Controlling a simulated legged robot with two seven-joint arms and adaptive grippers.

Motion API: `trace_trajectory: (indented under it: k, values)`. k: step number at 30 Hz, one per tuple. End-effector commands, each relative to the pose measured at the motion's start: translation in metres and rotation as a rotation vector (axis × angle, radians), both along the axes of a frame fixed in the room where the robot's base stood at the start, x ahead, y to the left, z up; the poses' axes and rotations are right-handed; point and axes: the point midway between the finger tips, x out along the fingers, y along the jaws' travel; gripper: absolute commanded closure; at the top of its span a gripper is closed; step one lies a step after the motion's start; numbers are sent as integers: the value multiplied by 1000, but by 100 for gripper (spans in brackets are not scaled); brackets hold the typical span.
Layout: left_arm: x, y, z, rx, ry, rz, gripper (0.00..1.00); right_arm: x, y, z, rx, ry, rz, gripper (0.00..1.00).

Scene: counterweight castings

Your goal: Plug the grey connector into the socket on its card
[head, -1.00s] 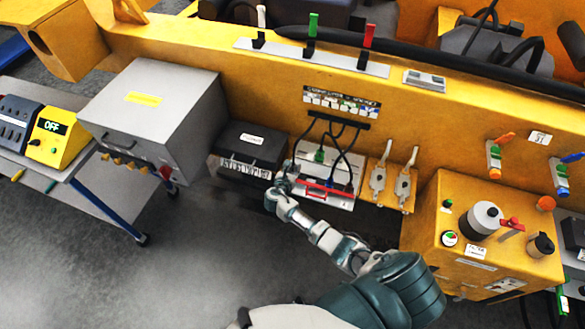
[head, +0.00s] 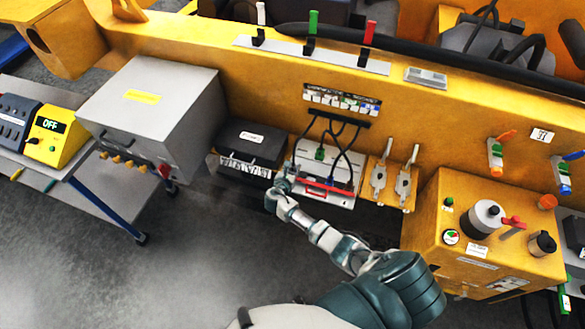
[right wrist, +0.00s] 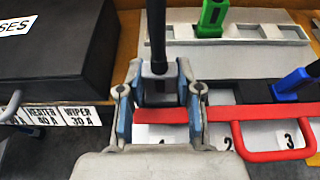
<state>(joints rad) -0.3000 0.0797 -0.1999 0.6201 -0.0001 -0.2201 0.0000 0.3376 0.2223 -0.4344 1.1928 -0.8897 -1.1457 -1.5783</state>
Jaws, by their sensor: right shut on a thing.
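My right gripper (right wrist: 160,98) is shut on the grey connector (right wrist: 158,84), which has a black cable rising from its top. The connector is upright between the fingers, at the left end of a red bar (right wrist: 262,112). White number cards 1 (right wrist: 162,137), 2 and 3 show below the bar. The fingers hide the connector's lower end and any socket under it, so I cannot tell whether it is seated. In the head view the right gripper (head: 281,187) is at the left front of the connector panel (head: 338,172). My left gripper is not in view.
A green connector (right wrist: 212,18) stands behind, and a blue connector (right wrist: 294,82) stands to the right. A black fuse box (right wrist: 52,45) is close on the left. Two levers (head: 392,180) stand right of the panel.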

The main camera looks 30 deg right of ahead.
Motion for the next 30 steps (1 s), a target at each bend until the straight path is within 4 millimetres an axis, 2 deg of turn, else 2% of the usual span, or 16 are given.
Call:
trace_trajectory:
  k: [8, 9, 11, 12, 23, 30]
  values:
    - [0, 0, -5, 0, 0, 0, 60, 0, 0, -7, 0, -1, 0, 100]
    - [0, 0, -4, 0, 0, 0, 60, 0, 0, -6, 0, -2, 1, 56]
    - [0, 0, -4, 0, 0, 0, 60, 0, 0, -6, 0, -2, 1, 41]
    - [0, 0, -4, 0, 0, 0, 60, 0, 0, -6, 0, -2, 1, 36]
    - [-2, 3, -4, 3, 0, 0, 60, -3, 4, -5, 0, -1, 2, 36]
    - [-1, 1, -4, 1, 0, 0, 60, -29, 36, 10, 3, -2, 4, 36]
